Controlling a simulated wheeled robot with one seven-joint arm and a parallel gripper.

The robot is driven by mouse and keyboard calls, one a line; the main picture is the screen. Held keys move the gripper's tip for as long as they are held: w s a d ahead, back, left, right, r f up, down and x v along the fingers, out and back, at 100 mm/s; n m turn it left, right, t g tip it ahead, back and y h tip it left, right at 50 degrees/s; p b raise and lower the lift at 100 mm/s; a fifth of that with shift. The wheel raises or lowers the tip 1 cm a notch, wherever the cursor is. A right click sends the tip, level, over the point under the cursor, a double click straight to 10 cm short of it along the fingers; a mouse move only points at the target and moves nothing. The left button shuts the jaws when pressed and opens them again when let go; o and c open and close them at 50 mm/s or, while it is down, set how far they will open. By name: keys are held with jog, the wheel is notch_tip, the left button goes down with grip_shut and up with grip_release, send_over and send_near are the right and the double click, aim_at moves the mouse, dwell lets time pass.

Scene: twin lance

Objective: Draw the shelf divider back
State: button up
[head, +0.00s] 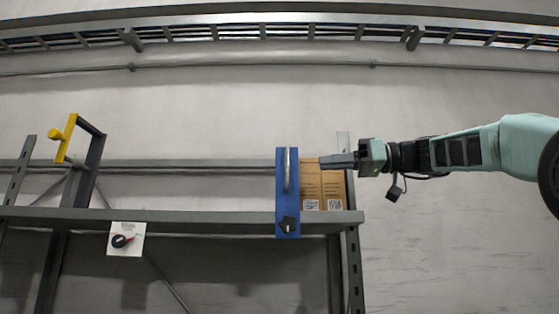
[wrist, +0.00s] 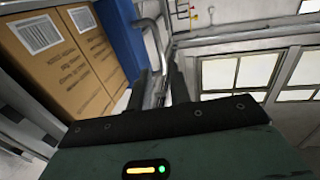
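The blue panel (wrist: 122,38) shows there too. Nothing is held.
Cardboard boxes (head: 322,185) stand right beside the divider, behind my fingers; they also show in the wrist view (wrist: 60,60). A grey shelf (head: 200,222) runs left. A yellow-handled frame (head: 66,140) stands at far left, and a white switch plate (head: 126,239) hangs on the shelf edge.

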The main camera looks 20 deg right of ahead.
aim_at(279, 166)
jog(key=p+x, duration=0.5)
jog(key=x, duration=0.7)
jog(key=shift+f, duration=0.1)
jog(key=shift+d, duration=0.1)
grip_shut()
